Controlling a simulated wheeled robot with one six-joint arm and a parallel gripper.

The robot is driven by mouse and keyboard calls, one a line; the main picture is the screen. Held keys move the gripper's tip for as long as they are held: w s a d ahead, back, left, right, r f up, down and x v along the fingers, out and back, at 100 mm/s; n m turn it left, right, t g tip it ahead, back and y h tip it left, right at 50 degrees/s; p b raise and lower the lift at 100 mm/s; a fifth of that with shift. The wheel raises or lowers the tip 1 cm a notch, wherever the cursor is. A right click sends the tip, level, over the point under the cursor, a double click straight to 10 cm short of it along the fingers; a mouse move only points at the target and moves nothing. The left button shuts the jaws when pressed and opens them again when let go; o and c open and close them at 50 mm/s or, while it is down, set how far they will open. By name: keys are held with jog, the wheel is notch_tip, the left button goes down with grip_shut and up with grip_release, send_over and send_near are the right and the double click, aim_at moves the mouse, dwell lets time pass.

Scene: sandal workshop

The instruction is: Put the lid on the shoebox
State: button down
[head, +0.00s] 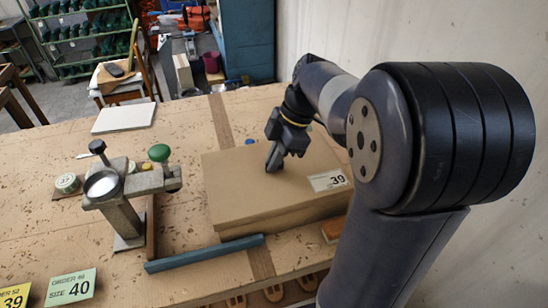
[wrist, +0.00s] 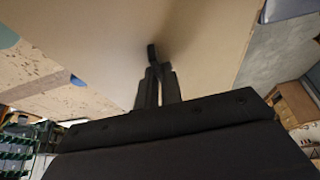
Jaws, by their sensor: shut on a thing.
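The cardboard shoebox (head: 290,222) stands on the bench, with the flat brown lid (head: 235,180) over its top. The lid has a white label marked 39 (head: 328,180) at its right side. My gripper (head: 272,167) points down at the middle of the lid. In the wrist view, the lid (wrist: 100,25) fills the top, and my gripper (wrist: 155,75) is closed on a small dark piece at its surface. The fingers hide most of that piece. I cannot tell whether the lid is fully seated all round.
A blue bar (head: 205,253) lies along the front. Order cards (head: 71,288) are at the front left, and a white sheet (head: 124,117) lies at the back.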

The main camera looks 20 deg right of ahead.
jog(key=c, duration=1.5)
grip_release()
jog(key=v, duration=1)
jog(key=shift+d+r, duration=0.2)
jog(key=shift+r, duration=0.1)
jog(key=x, duration=1)
jog(key=shift+a+f, duration=0.25)
jog(key=shift+f, duration=0.1)
jog(key=shift+r+p, duration=0.55)
jog(key=shift+r, duration=0.05)
jog(key=shift+f, duration=0.2)
